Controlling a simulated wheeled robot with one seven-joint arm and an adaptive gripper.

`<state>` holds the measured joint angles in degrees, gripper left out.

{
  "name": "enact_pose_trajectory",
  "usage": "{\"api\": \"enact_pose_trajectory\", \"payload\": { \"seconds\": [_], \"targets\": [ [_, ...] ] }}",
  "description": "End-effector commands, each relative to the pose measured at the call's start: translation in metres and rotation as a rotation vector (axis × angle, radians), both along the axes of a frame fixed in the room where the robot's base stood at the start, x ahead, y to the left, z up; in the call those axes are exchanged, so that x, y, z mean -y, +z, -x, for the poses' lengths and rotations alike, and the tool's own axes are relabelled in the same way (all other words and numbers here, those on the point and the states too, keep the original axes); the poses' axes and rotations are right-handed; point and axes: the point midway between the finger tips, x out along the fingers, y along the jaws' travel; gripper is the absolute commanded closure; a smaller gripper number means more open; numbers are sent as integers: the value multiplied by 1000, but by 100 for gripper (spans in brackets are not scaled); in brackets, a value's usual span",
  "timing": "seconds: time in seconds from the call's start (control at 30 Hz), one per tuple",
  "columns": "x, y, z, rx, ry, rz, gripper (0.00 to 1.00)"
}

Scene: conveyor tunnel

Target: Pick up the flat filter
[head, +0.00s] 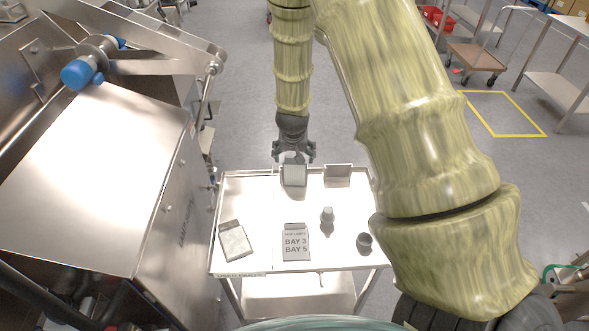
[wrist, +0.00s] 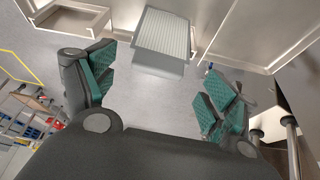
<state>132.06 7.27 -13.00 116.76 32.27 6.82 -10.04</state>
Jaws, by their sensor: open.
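The flat filter, a pale pleated panel with a grey edge, stands at the back edge of the cart in the head view (head: 294,176). In the wrist view the filter (wrist: 163,35) shows at the top centre, beyond my fingertips. My gripper (head: 294,157) is over the cart's far edge, just behind the filter in the head view. In the wrist view my gripper (wrist: 158,88) is open, its green-padded fingers wide apart with only floor between them. The filter appears clear of both fingers. Its lower part is partly hidden in the wrist view.
The white cart top (head: 265,215) also holds an upright metal holder (head: 338,176), a tilted pale pad (head: 235,241), a bay sign (head: 296,243), a small grey cylinder (head: 327,215) and a dark cup (head: 364,241). A large steel machine (head: 110,180) stands close on the left.

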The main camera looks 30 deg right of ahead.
Motion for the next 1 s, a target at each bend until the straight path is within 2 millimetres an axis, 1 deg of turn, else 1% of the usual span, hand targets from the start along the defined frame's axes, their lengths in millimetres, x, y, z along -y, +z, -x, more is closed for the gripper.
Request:
{"api": "enact_pose_trajectory", "payload": {
  "seconds": [0.4, 0.73, 0.77, 0.8, 0.87, 1.0],
  "targets": [
    [8, -31, -10, 0, -1, 0, 14],
    [9, -35, -11, 0, -1, 0, 14],
    [9, -35, -11, 0, -1, 0, 16],
    [9, -35, -11, 0, -1, 0, 23],
    [9, -35, -11, 0, -1, 0, 34],
    [9, -35, -11, 0, -1, 0, 60]
  ]
}}
